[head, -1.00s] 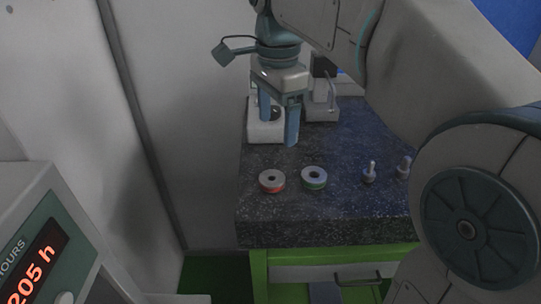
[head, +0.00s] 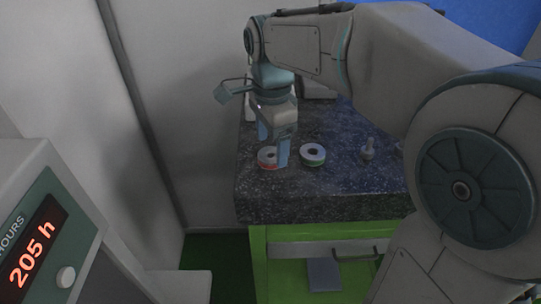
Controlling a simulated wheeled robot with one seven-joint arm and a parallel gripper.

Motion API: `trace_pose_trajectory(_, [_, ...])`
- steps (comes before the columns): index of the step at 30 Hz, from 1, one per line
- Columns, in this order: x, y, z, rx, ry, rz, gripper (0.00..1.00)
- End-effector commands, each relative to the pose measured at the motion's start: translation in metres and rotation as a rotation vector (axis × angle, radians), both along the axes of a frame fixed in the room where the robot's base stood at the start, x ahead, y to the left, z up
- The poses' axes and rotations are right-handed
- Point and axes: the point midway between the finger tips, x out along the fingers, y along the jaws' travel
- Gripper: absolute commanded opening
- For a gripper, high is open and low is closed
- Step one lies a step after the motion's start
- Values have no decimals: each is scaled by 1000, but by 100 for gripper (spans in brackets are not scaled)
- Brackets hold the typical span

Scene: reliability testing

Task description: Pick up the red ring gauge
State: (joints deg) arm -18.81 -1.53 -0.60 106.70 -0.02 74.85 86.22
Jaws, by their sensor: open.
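The red ring gauge (head: 266,156), a pale ring with a red lower band, lies flat on the dark speckled bench top (head: 300,200) near its left edge. My gripper (head: 272,147) points down at this ring with its blue fingers apart. One finger stands in front of the ring's right side and hides part of it. The other finger is behind the ring's upper left. I cannot tell whether either finger touches the ring. The gripper holds nothing.
A ring gauge with a green band (head: 313,155) lies close to the right of the fingers. A small plug with a knob (head: 367,148) stands further right. My arm covers the bench's right side. An hours display (head: 40,245) stands at lower left.

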Motion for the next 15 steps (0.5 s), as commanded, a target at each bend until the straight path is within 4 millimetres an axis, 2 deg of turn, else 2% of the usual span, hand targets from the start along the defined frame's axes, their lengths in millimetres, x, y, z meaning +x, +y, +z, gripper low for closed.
trace_pose_trajectory(5, [0,0,-19,0,1,-1,74])
trace_pose_trajectory(12, [0,0,-22,0,-1,-1,74])
trace_pose_trajectory(13, [0,0,-21,0,-1,-1,71])
trace_pose_trajectory(15, [0,0,-21,0,0,0,52])
